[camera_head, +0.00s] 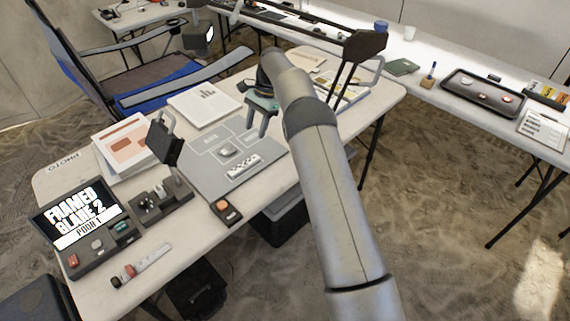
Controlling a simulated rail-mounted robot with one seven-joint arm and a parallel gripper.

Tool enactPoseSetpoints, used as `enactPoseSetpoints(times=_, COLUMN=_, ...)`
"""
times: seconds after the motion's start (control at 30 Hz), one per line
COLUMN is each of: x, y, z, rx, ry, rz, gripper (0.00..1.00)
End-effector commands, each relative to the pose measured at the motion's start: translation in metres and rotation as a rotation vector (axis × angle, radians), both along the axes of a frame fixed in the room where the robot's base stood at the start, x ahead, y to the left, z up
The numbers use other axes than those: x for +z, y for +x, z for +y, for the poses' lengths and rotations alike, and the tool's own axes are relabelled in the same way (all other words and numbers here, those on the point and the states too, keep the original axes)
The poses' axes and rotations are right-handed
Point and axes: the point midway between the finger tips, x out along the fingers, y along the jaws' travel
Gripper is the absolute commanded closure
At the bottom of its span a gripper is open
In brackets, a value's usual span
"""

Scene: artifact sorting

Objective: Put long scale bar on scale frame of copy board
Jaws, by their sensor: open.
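The copy board (205,179) is a flat grey panel on the near table, printed with pale outlined frames. A small grey stone-like piece (228,152) lies near its middle. A white bar with dark marks (243,165) lies flat at the board's lower right; it looks like a scale bar, but I cannot tell whether it is the long one or whether it sits inside the scale frame. Another pale bar with a red and dark end (150,258) lies at the table's front edge. My gripper (262,128) is open and empty above the board's upper right, pointing down.
A dark lamp-like head (166,142) stands at the board's left edge. A control console with a screen (80,213) is at front left. A small orange-buttoned box (226,210) sits at the board's front.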

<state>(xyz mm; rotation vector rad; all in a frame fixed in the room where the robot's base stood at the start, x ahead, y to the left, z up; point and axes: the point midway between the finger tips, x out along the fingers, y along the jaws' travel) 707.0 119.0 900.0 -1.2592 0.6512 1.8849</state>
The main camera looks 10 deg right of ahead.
Motion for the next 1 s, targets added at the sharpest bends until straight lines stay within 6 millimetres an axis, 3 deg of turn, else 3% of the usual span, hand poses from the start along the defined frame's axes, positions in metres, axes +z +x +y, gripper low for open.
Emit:
enactPoseSetpoints(times=0.17, x=0.01, y=-0.011, z=-0.006, rx=0.02, ry=-0.005, rz=-0.001, gripper=0.54)
enactPoseSetpoints(times=0.27, x=0.025, y=-0.038, z=-0.017, rx=0.066, ry=-0.012, rz=0.0, gripper=0.54)
enactPoseSetpoints(times=0.37, x=0.041, y=-0.083, z=-0.031, rx=0.14, ry=-0.022, rz=0.001, gripper=0.54)
enactPoseSetpoints(times=0.47, x=0.052, y=-0.14, z=-0.044, rx=0.229, ry=-0.029, rz=0.004, gripper=0.54)
enactPoseSetpoints(times=0.6, x=0.061, y=-0.235, z=-0.063, rx=0.368, ry=-0.034, rz=0.007, gripper=0.54)
enactPoseSetpoints(times=0.7, x=0.075, y=-0.294, z=-0.075, rx=0.487, ry=-0.046, rz=-0.057, gripper=0.54)
enactPoseSetpoints(times=0.83, x=0.094, y=-0.35, z=-0.089, rx=0.648, ry=-0.086, rz=-0.19, gripper=0.54)
enactPoseSetpoints(times=1.0, x=0.097, y=-0.411, z=-0.103, rx=0.834, ry=-0.145, rz=-0.325, gripper=0.54)
